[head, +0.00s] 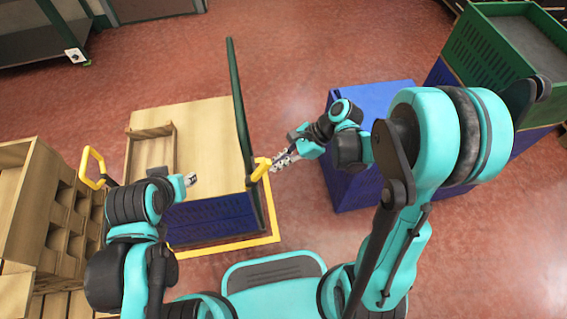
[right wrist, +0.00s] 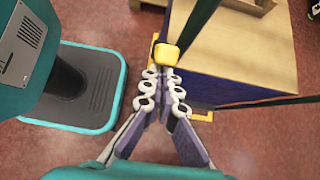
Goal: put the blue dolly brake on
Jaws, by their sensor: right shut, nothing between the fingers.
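A dolly with a yellow base frame (head: 225,245) carries a blue crate (head: 212,220) topped by a wooden board (head: 205,125). A dark green post (head: 239,110) rises at its right side. A yellow block-like part (head: 261,168) sits beside the post; it also shows in the right wrist view (right wrist: 166,54). I cannot tell whether this is the brake. My right gripper (head: 274,164) is shut and empty, its tips right by the yellow part; contact is unclear. My left gripper (head: 191,179) is over the board's front edge; its jaws are too small to read.
A yellow loop handle (head: 92,168) stands at the dolly's left. Wooden crates (head: 35,200) stack at far left. A blue box (head: 365,95) stands right of the dolly, and a green crate (head: 490,50) at upper right. Red floor is open behind the dolly.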

